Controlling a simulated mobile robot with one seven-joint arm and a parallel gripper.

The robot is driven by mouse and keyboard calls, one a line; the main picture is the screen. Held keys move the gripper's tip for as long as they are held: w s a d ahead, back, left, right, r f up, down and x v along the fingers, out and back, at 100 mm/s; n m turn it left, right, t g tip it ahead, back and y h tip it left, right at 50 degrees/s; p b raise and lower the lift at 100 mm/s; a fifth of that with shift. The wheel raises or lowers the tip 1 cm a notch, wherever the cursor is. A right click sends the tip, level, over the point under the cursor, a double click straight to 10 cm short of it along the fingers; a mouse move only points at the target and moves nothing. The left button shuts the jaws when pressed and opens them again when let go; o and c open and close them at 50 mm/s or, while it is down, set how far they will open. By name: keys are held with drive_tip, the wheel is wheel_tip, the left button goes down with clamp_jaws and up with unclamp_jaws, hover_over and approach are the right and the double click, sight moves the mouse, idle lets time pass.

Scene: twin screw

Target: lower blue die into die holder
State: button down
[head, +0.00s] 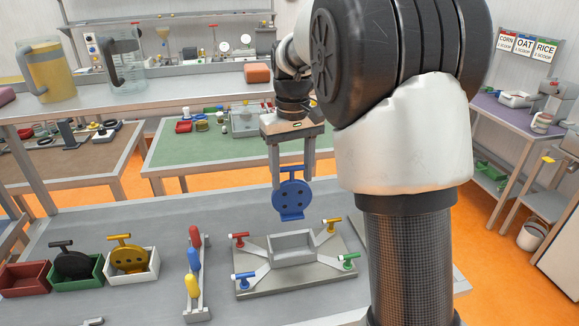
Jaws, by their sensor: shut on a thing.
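My gripper (292,178) is shut on the blue die (291,197), a round plate with holes and a flat foot. It holds the blue die upright in the air, above and just behind the die holder. The die holder (292,256) is an open grey box on a flat metal base plate. Clamps with coloured handles stand at its corners: red (238,238), yellow (332,224), blue (243,279) and green (349,259). The blue die and the holder look apart. The inside floor of the holder is only partly seen.
At the left stand a red bin (24,279), a green bin (78,277) with a black die (72,262), and a white bin (133,275) with a yellow die (127,258). A rack (196,300) with red, yellow and blue handles stands left of the base plate.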

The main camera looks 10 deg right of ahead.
drive_tip(key=shift+s+f+b, duration=0.15)
drive_tip(key=shift+f+b, duration=0.2)
drive_tip(key=b, duration=0.5)
hover_over(292, 214)
drive_tip(key=f, duration=0.5)
drive_tip(key=shift+w+f, duration=0.3)
drive_tip(key=shift+f, duration=0.2)
drive_tip(key=shift+f+b, duration=2.05)
drive_tip(key=shift+f, duration=1.95)
drive_tip(key=c, duration=0.6)
unclamp_jaws()
drive_tip(key=shift+c, duration=0.2)
drive_tip(key=shift+s, duration=0.1)
wheel_tip(292, 214, up, 18)
drive_tip(key=shift+f+p, duration=0.25)
drive_tip(key=shift+p, duration=1)
